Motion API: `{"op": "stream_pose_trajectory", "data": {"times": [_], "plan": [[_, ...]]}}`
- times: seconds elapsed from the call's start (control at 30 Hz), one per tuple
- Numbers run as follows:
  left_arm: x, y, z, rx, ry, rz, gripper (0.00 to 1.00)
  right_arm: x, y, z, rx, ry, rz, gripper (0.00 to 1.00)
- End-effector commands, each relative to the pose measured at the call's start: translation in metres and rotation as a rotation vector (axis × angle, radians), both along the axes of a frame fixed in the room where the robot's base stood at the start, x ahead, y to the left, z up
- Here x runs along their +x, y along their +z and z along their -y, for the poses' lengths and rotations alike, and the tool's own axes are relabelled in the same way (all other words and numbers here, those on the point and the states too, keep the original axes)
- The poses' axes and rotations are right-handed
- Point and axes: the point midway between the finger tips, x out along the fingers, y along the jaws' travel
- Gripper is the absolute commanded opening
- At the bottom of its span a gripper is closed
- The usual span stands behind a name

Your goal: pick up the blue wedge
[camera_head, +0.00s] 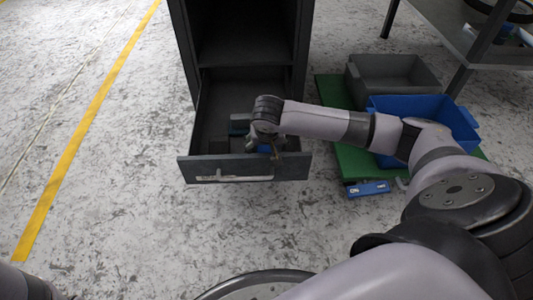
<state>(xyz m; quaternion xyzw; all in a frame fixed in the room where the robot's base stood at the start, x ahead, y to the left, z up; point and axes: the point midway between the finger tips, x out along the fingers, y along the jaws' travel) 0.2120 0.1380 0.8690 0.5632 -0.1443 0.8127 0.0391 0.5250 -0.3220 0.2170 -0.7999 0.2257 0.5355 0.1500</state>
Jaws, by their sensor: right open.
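A dark grey drawer (195,168) is pulled out of a cabinet and holds several small dark and blue pieces. A bit of blue (265,150) shows low in the drawer beside my right gripper (268,153); it may be the blue wedge, but its shape is mostly hidden. Another dark blue piece (238,125) lies further back, left of my wrist. My right gripper is open and points down into the drawer near its front wall. I cannot tell whether its fingers touch the blue piece. My left gripper is not in view.
A grey table (470,45) stands at upper right. The floor at left is clear.

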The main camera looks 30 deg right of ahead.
Motion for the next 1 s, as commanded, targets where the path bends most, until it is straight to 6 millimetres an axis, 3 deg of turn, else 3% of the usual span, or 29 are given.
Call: {"op": "stream_pose_trajectory", "data": {"times": [0.37,1.0], "plan": [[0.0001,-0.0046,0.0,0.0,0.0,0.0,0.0,0.0023,-0.004,0.0015,0.001,-0.001,0.002,0.72],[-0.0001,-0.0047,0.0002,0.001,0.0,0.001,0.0,0.0021,-0.0043,0.0013,0.0,-0.001,0.001,0.29]]}}
